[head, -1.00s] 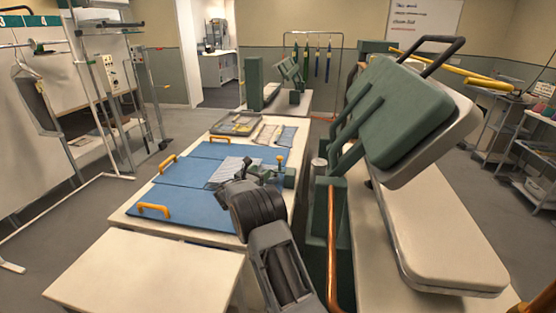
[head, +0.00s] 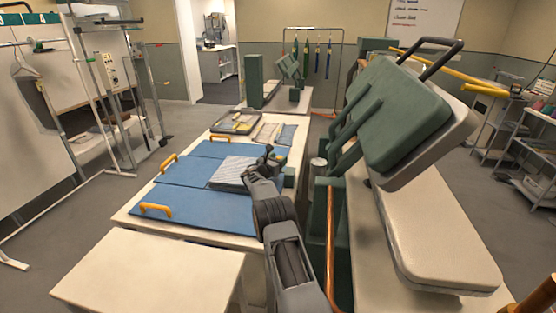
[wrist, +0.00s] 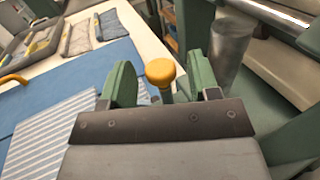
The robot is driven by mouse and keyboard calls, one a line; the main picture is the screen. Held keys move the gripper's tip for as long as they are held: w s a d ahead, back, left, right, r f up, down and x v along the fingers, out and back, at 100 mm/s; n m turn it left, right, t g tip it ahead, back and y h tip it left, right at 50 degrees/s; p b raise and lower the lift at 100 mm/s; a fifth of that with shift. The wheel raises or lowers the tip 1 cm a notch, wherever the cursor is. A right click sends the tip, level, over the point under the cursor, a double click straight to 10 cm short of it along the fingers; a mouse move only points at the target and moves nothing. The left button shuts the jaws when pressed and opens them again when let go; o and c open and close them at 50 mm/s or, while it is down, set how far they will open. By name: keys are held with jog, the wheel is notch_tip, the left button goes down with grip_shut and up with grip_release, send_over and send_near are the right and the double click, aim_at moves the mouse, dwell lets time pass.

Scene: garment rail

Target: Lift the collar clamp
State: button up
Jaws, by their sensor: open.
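The collar clamp shows in the wrist view as a yellow round knob (wrist: 161,71) on a short green stem. The stem's lower end is hidden behind my gripper's dark body. My gripper (wrist: 160,84) is open, with one green finger to the left of the knob and one to the right. Gaps show on both sides, so the fingers are apart from it. In the head view my gripper (head: 270,158) is over the right edge of the blue board, and it hides most of the clamp. A striped cloth (wrist: 42,145) lies flat on the board to the left.
The blue board (head: 190,205) has orange handles and lies on a pale table. A tray (head: 236,123) and folded cloths (head: 268,132) lie at its far end. A green press with a raised padded head (head: 400,115) stands close on the right. A grey cylinder (wrist: 230,50) stands beyond the right finger.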

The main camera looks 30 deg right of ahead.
grip_shut()
dwell(0.6)
